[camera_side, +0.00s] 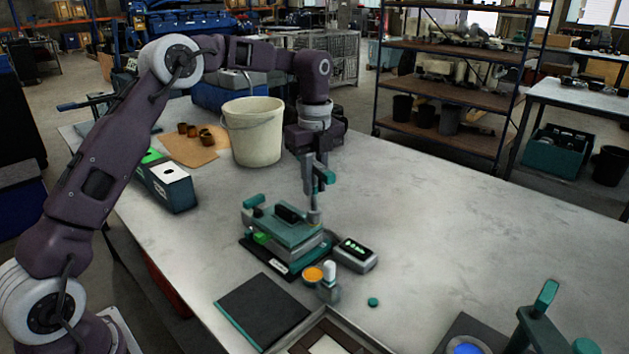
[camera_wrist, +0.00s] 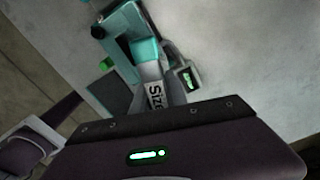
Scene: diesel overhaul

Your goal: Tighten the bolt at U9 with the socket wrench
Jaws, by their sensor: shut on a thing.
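My gripper (camera_side: 312,160) points straight down over the work and is shut on the socket wrench (camera_side: 314,190), which has a grey upright body and a teal grip. The wrench's lower end is at the right corner of a teal and grey clamped fixture (camera_side: 283,229); I cannot tell if it is seated on a bolt.
A small box with a green display (camera_side: 355,254) stands right of the fixture. An orange-topped disc (camera_side: 313,275), a white-topped peg (camera_side: 329,280) and a dark mat (camera_side: 263,308) lie in front. A cream bucket (camera_side: 252,132) stands behind. The table's right side is mostly clear.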

